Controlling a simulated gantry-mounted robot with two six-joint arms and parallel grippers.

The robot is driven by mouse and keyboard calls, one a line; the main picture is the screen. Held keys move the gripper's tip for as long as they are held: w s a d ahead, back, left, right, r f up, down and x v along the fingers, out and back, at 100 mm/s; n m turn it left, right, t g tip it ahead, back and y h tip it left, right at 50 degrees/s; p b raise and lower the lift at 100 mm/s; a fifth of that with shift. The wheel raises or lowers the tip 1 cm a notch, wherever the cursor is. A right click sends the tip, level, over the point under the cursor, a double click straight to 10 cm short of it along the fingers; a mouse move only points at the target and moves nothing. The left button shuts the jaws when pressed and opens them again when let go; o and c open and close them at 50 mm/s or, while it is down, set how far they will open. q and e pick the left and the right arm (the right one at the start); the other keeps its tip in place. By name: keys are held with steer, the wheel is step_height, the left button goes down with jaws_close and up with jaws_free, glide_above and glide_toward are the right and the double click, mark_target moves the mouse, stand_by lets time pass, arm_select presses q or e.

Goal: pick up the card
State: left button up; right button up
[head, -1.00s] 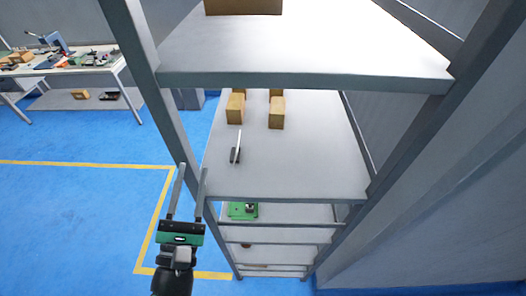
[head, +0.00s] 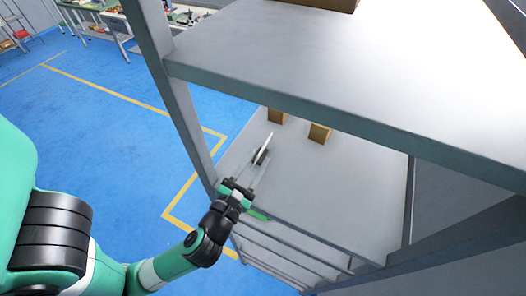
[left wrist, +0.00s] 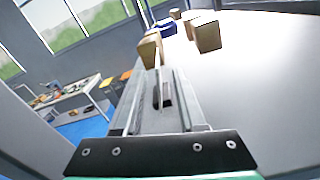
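The card (head: 265,146) is a thin white upright piece in a small dark holder (head: 259,157) on the middle shelf, near its left front corner. It also shows edge-on in the left wrist view (left wrist: 157,72), with the dark holder (left wrist: 162,96) below it. My left gripper (head: 257,170) reaches in over the shelf's front edge, its fingers pointing at the card. In the left wrist view the fingers (left wrist: 162,80) are apart, with the card and holder in line between them. I see no clear contact with the card. My right gripper is not in view.
Wooden blocks (head: 319,133) stand behind the card on the middle shelf (head: 350,190). Free shelf surface lies to the right of the card.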

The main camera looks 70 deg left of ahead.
arm_select(q)
steer(key=x, duration=0.3)
steer(key=shift+w+a, duration=0.2)
steer(key=x, duration=0.2)
steer(key=p+x, duration=0.1)
steer(key=x, duration=0.2)
steer(key=shift+a+f, duration=0.2)
steer(key=shift+f, duration=0.05)
jaws_close()
stand_by(0.9)
